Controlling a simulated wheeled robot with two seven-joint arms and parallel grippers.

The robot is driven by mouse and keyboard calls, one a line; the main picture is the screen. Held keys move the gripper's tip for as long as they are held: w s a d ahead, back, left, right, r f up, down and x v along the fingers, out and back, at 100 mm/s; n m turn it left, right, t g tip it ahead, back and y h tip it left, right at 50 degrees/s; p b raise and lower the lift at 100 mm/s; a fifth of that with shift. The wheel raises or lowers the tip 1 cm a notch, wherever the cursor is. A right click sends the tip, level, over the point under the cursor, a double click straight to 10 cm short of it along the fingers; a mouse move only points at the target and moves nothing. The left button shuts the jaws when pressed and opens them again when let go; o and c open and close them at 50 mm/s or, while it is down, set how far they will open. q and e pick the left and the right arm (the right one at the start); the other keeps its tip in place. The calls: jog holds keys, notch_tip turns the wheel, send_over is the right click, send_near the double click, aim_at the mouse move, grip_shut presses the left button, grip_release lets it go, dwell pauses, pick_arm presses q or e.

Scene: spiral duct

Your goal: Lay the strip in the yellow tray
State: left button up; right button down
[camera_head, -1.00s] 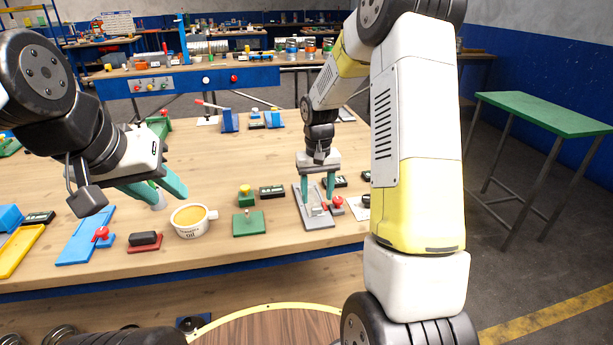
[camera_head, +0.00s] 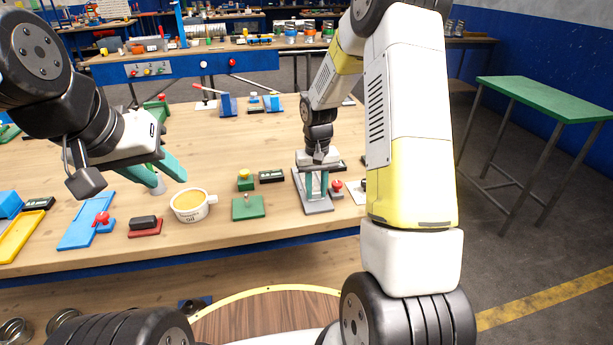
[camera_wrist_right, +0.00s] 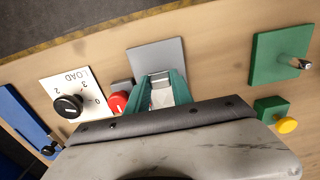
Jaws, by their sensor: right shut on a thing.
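The yellow tray (camera_head: 20,246) lies at the far left of the bench, beside a blue block. My right gripper (camera_head: 315,194) points down over a grey plate (camera_head: 318,207) with a red knob at its side. Its teal fingers are shut on a small pale metal piece (camera_wrist_right: 161,96), seen between them in the right wrist view. I cannot tell whether this is the strip, as the fingers hide much of it. My left gripper (camera_head: 166,172) is open and empty, above the bench behind the oil cup.
The oil cup (camera_head: 190,206), a green plate (camera_head: 248,207) and a red base with a black block (camera_head: 145,226) stand between the grey plate and the tray. A blue plate (camera_head: 84,226) lies right of the tray.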

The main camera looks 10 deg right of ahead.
jog(key=c, duration=1.9)
grip_release()
grip_shut()
jog(key=shift+s+d+r, duration=0.1)
jog(key=shift+s+r, duration=0.05)
jog(key=shift+s, duration=2.6)
notch_tip(320, 180, up, 7)
